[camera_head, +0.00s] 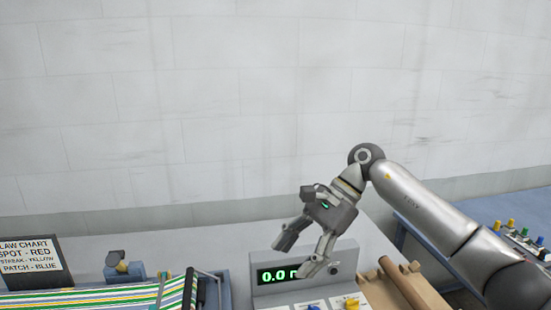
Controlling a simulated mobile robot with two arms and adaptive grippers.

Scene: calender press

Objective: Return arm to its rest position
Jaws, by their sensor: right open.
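My right gripper (298,253) is open and empty, with its two fingers spread and pointing down and to the left. It hangs in front of the control box with a green digital display (277,275) and covers part of the readout, of which "0.0" can be read. The right arm comes in from the lower right and bends at a dark joint above the gripper. My left gripper is not in the picture.
A flaw chart sign (31,262) stands at the left behind striped fabric (90,297) on a blue-grey machine. A brown roll (403,284) lies in a cardboard-coloured holder right of the display. A blue bench (500,212) with several coloured pegs is at far right. The wall behind is bare.

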